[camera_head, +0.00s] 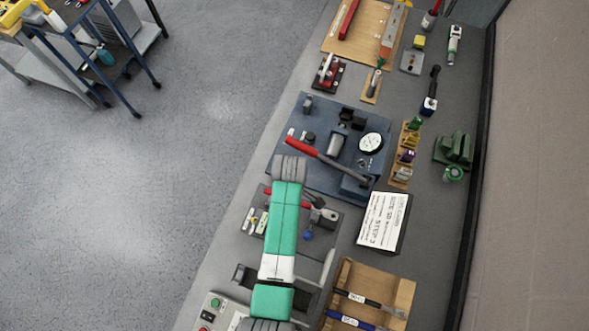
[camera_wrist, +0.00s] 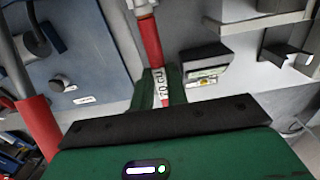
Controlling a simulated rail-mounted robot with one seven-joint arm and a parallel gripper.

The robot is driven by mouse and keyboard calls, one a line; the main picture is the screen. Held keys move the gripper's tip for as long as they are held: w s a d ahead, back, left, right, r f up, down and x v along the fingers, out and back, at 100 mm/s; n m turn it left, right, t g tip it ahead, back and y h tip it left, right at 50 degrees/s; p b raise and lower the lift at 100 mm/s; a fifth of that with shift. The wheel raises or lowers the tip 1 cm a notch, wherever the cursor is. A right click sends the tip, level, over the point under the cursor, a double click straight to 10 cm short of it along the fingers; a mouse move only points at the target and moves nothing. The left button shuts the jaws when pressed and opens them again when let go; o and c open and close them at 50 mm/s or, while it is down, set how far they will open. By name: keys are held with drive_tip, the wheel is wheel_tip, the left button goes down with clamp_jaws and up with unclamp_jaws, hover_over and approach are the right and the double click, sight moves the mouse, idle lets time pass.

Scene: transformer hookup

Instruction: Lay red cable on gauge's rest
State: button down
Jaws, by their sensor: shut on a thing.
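The red cable (camera_wrist: 150,42) runs up from between my gripper's fingers (camera_wrist: 160,88) in the wrist view, with a white printed label between them and a metal end at the top edge. My gripper is shut on it at the label. In the head view my green and white arm covers the gripper; a red length (camera_head: 303,204) shows beside the arm, over a dark plate. A round white dial gauge (camera_head: 371,142) sits on the blue plate. I cannot tell which part is the gauge's rest; black blocks (camera_wrist: 283,48) on a pale plate show at the wrist view's right.
A red-handled lever (camera_head: 310,148) crosses the blue plate (camera_head: 292,115); its red handle (camera_wrist: 36,125) stands close at the wrist view's left. A printed card (camera_head: 384,221), a wooden cable rack (camera_head: 345,275) and a button box (camera_head: 210,308) stand nearby.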

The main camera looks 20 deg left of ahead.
drive_tip(key=shift+r, duration=0.1)
drive_tip(key=shift+f+b, duration=2.1)
drive_tip(key=shift+f, duration=1.45)
drive_tip(key=c, duration=1.3)
unclamp_jaws()
wheel_tip(320, 180, up, 7)
drive_tip(key=p, duration=0.6)
